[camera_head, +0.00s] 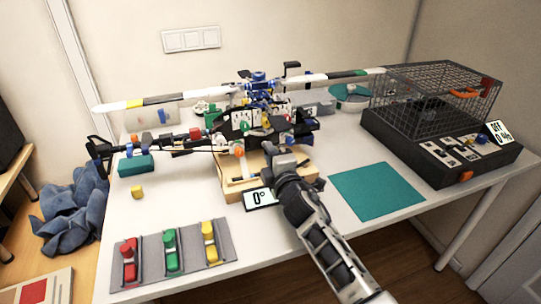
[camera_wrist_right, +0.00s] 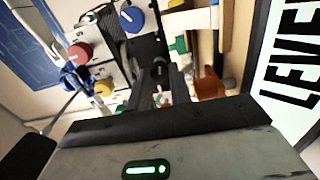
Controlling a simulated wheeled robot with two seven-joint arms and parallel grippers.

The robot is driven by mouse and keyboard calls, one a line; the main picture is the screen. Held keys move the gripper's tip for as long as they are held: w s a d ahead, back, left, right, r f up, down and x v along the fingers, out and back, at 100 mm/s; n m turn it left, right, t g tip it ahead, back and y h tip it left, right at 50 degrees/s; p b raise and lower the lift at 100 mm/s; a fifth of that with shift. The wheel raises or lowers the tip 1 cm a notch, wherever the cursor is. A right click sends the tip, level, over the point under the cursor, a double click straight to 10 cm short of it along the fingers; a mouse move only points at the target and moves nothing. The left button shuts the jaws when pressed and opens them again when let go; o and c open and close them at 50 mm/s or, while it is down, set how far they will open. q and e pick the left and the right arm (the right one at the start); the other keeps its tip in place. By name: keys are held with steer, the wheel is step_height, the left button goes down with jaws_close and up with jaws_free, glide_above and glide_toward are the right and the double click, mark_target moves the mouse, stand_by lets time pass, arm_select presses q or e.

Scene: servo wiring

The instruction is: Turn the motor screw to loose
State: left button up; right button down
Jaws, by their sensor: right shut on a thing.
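A helicopter model (camera_head: 240,125) with many coloured parts and a long rotor stands on a wooden base (camera_head: 237,185) in the middle of the table. My right gripper (camera_head: 285,160) reaches in from the front right to the model's near side. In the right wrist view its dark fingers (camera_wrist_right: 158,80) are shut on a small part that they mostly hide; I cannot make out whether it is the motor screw. An orange part (camera_wrist_right: 210,83) is beside the fingers. Red (camera_wrist_right: 77,54), yellow (camera_wrist_right: 103,88) and blue (camera_wrist_right: 132,18) knobs show to their left. My left gripper is not in view.
A grey tray (camera_head: 191,268) with red, green and yellow pieces lies front left. A teal mat (camera_head: 376,190) is clear at right. A black box with a wire cage (camera_head: 430,95) stands back right.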

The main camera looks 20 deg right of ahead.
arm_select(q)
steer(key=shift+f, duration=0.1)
arm_select(e)
steer(key=shift+n, duration=0.5)
steer(key=c, duration=1.3)
jaws_free()
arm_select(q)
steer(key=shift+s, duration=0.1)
arm_select(e)
steer(key=shift+s+f, duration=0.1)
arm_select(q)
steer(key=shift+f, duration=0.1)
arm_select(e)
steer(key=shift+f, duration=0.1)
